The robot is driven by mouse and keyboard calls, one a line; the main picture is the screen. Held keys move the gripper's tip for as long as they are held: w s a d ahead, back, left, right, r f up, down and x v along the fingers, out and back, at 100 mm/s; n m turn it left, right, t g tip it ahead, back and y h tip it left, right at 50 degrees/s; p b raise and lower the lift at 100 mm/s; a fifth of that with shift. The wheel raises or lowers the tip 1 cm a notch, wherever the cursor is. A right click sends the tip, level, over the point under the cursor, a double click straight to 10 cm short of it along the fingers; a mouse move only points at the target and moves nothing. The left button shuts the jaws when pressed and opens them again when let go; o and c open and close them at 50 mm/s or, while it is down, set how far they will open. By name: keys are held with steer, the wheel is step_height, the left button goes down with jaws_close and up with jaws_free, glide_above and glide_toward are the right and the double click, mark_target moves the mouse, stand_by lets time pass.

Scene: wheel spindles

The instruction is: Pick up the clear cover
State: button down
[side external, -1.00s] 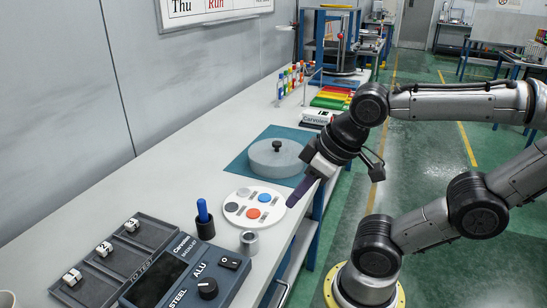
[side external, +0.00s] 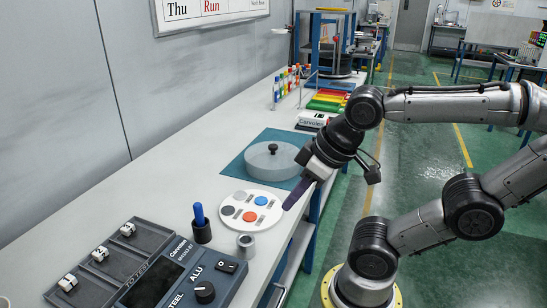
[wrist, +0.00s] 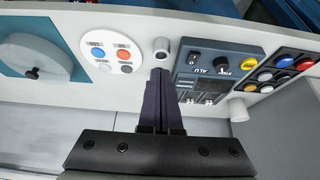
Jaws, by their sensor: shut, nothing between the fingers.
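The clear cover (side external: 270,163) is a round, pale, see-through lid with a black knob on top. It sits on a teal mat (side external: 236,166) on the bench, and it also shows at the upper left of the wrist view (wrist: 33,57). My gripper (side external: 287,207) points down with its dark fingers together and empty. It is at the bench's front edge, beside the white disc and apart from the cover. In the wrist view, the closed fingers (wrist: 160,76) point toward a small metal cylinder.
A white disc with coloured spots (side external: 251,227) lies between the mat and a blue pen in a holder (side external: 201,223). A metal cylinder (side external: 246,246), a control box (side external: 186,280) and a grey tray (side external: 97,262) stand nearer. Coloured bottles (side external: 287,84) stand beyond the mat.

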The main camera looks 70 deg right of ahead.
stand_by(0.4)
steer(key=shift+c, duration=2)
jaws_free()
steer(key=shift+s, duration=0.1)
steer(key=w+d+r+m, duration=0.2)
steer(key=w+d+r, duration=0.2)
steer(key=w+r, duration=0.5)
steer(key=m+g+h, duration=0.1)
steer(key=m+g, duration=0.4)
steer(key=m, duration=0.3)
glide_above(273, 145)
steer(key=s+a, duration=0.2)
step_height(273, 145, down, 6)
steer(key=shift+t, duration=0.3)
steer(key=f, duration=0.4)
steer(key=w+d+f, duration=0.1)
steer(key=f, duration=0.8)
steer(key=shift+w+d, duration=0.35)
steer(key=shift+w, duration=0.05)
